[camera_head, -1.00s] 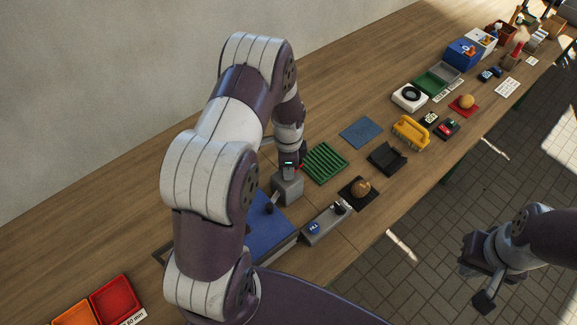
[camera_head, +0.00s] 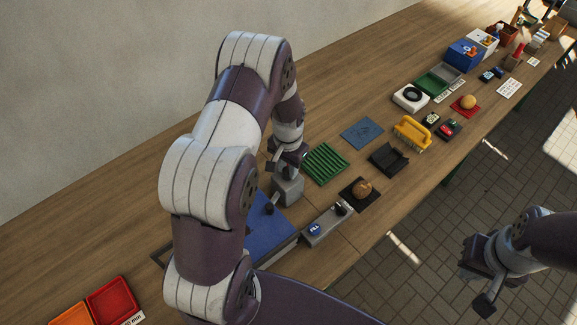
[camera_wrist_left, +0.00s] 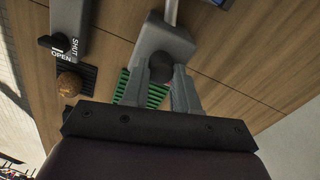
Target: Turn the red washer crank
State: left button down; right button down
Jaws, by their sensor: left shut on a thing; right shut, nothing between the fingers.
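My left gripper (camera_head: 287,165) is above a grey block (camera_head: 288,189) beside the blue box. In the left wrist view its two fingers (camera_wrist_left: 163,76) are on either side of a dark round knob (camera_wrist_left: 161,66) and shut on it. The knob sits against the grey block (camera_wrist_left: 165,38), from which a pale rod extends. No red crank part shows clearly now; the gripper and arm hide much of this spot. My right gripper (camera_head: 478,283) is shut and empty, away from the table at the lower right.
A blue box (camera_head: 268,228) is in front of the block, partly behind my arm. Red and orange trays (camera_head: 112,298) stand at lower left.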

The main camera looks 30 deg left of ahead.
pick_arm(q)
jog(key=n, duration=0.4)
jog(key=shift+w+a+r+n, duration=0.1)
jog(key=shift+a+n, duration=0.05)
jog(key=shift+n, duration=0.15)
jog(key=n, duration=0.4)
jog(key=shift+b, duration=0.3)
jog(key=n, duration=0.5)
jog(key=shift+n, duration=2)
jog(key=shift+r, duration=0.1)
jog(key=c, duration=1)
grip_release()
jog(key=shift+c, duration=0.2)
jog(key=shift+o, duration=0.9)
